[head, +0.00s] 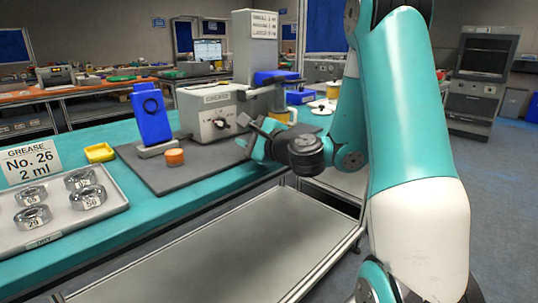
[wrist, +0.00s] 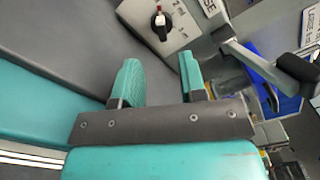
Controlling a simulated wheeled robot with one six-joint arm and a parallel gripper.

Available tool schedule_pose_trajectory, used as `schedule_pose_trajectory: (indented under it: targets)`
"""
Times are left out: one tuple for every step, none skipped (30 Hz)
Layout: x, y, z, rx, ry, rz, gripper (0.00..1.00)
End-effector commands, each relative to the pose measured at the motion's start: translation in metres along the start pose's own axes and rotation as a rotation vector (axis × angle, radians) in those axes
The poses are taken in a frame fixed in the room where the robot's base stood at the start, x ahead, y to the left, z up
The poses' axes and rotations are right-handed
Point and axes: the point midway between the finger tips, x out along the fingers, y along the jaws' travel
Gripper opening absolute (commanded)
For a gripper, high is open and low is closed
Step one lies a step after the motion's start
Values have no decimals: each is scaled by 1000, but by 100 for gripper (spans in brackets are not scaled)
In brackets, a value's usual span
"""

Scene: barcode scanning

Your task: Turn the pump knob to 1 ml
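The pump is a grey box (head: 208,112) on the dark mat, with a dark round knob (head: 221,124) on its front face. In the wrist view the knob (wrist: 159,24) is black with a red and white mark toward the picture's top. Lettering reading "2 ml" (wrist: 180,8) is beside it; other marks are partly cut off. My gripper (head: 246,131) is to the right of the knob and apart from it. In the wrist view its two teal fingers (wrist: 160,72) stand apart with nothing between them, and the knob is beyond the fingertips.
A lever with a black handle (wrist: 298,68) is at the right in the wrist view. A blue stand (head: 148,115) and an orange cylinder (head: 174,157) are on the mat (head: 190,180). A tray (head: 60,222) of several bearings is at left, beside a yellow dish (head: 100,153).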

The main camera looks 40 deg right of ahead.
Motion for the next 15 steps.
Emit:
schedule_pose_trajectory:
  targets:
    - [-11,5,-4,-7,1,-8,38]
    - [-17,5,-5,-7,2,-8,38]
    - [-25,6,-4,-7,1,-8,38]
    - [-27,6,-3,-10,-4,-8,38]
    - [-28,5,-3,-13,-10,-8,38]
    - [-30,5,-2,-14,-15,-8,38]
    - [-32,5,-2,-14,-18,-9,38]
    - [-34,5,-2,-15,-18,-8,38]
    - [-37,5,-2,-14,-18,-8,38]
    - [-39,5,-2,-14,-18,-8,38]
    - [-41,5,-2,-14,-17,-6,38]
    - [-44,5,-2,-13,-15,-6,38]
    - [-46,5,-2,-12,-12,-5,38]
    - [-49,5,-2,-11,-9,-6,38]
    - [-51,5,-2,-11,-4,-5,38]
